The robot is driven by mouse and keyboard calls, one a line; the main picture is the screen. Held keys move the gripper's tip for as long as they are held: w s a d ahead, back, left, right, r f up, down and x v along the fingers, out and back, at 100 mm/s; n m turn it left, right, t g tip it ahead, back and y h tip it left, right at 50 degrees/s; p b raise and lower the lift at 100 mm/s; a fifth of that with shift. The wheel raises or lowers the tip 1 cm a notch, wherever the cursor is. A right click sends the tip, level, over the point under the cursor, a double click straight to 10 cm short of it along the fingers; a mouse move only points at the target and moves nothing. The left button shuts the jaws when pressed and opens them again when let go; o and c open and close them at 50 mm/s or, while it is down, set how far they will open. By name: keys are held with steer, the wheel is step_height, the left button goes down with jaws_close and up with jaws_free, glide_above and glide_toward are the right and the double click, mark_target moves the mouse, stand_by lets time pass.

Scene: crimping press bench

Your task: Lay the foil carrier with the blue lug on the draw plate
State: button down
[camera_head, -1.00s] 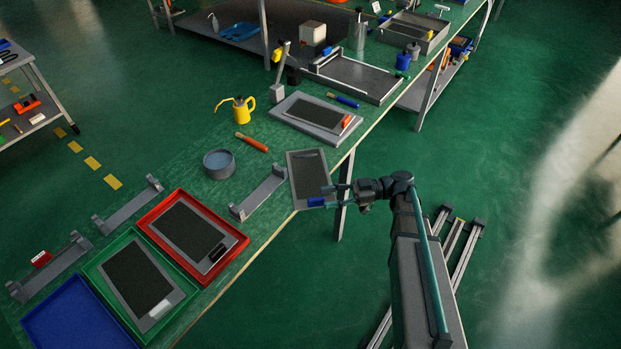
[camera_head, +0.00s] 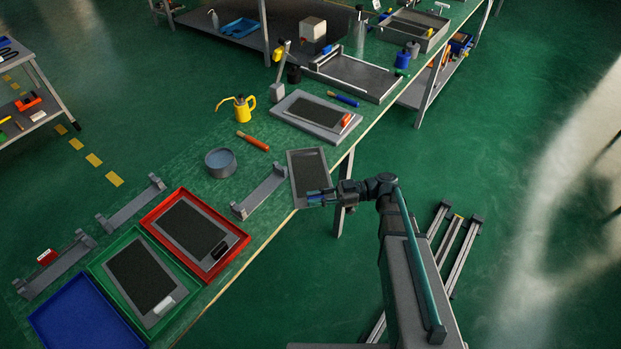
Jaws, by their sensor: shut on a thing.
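The foil carrier (camera_head: 309,168), a grey frame with a dark panel, is at the bench's front edge, partly past it. Its blue lug (camera_head: 318,196) is at the near end, partly hidden by my gripper (camera_head: 320,199). My gripper is shut on the lug end, reaching in from the right. Whether the carrier touches the bench is hard to tell. A flat grey plate between pale rails (camera_head: 360,79), possibly the draw plate, lies farther back, clear on top. Nearer, a grey slab (camera_head: 285,118) bears another carrier (camera_head: 318,110) with an orange-red lug.
Red (camera_head: 152,222), green (camera_head: 102,263) and blue (camera_head: 75,315) trays stand at front left. The red and green ones hold carriers; the blue one is empty. A grey bracket (camera_head: 259,192), round bowl (camera_head: 220,163), yellow oil can (camera_head: 243,110) and two handled tools are near the carrier.

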steer(key=shift+r, duration=0.15)
steer(key=shift+r+b, duration=0.5)
steer(key=shift+r, duration=0.15)
steer(key=s+d+r+p, duration=0.4)
steer(key=s+r+p, duration=0.5)
steer(key=s+r, duration=0.2)
steer(key=shift+s+r+p, duration=0.3)
steer(key=shift+s+p, duration=0.05)
steer(key=shift+s, duration=0.8)
